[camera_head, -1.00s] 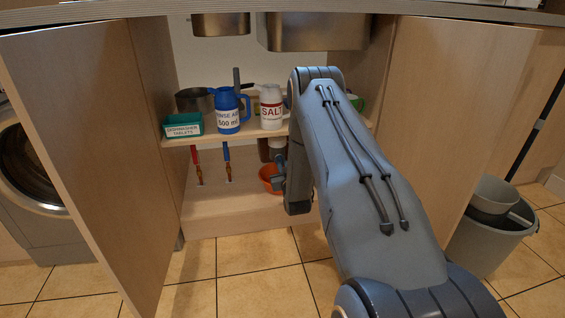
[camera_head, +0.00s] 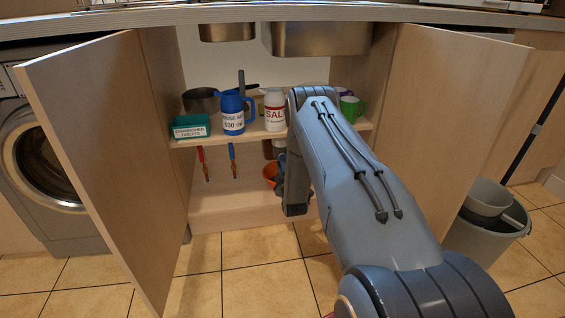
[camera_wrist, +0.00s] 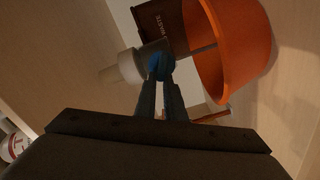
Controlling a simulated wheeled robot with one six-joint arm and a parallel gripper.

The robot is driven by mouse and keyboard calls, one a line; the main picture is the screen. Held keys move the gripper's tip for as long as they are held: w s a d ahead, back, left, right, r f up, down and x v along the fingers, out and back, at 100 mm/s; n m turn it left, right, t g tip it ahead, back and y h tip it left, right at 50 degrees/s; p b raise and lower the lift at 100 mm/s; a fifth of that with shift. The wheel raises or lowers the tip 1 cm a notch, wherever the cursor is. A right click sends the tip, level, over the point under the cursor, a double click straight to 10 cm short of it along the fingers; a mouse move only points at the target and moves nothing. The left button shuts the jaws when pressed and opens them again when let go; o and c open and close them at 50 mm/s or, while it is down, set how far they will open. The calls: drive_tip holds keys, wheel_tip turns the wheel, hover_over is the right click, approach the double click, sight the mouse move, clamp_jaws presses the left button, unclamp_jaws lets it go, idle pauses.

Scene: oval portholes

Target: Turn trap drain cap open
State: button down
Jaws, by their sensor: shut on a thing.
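The trap drain cap (camera_wrist: 160,62) is a small blue piece in the wrist view, at the end of a grey trap fitting (camera_wrist: 150,48) with a pale pipe to its left. My gripper (camera_wrist: 160,76) has its two fingertips closed on the cap, which partly hides it. In the head view my gripper (camera_head: 283,178) is low inside the cupboard, mostly covered by my own arm. The cap cannot be made out there.
An orange bucket (camera_wrist: 237,50) is close to the right of my fingers; it also shows in the head view (camera_head: 269,172). A dark brown labelled thing (camera_wrist: 184,27) is behind the trap. The shelf (camera_head: 250,134) above holds a blue jug (camera_head: 231,118) and salt container (camera_head: 274,112).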

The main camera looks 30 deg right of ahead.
drive_tip(key=n, duration=0.2)
drive_tip(key=f+n+p, duration=0.1)
drive_tip(key=n, duration=0.2)
drive_tip(key=shift+n, duration=0.3)
idle(0.4)
drive_tip(key=c, duration=1.8)
unclamp_jaws()
drive_tip(key=shift+c, duration=0.2)
drive_tip(key=shift+a, duration=0.1)
drive_tip(key=shift+s, duration=0.1)
drive_tip(key=p+v, duration=0.3)
drive_tip(key=v, duration=0.4)
drive_tip(key=shift+s, duration=0.3)
drive_tip(key=shift+a, duration=0.1)
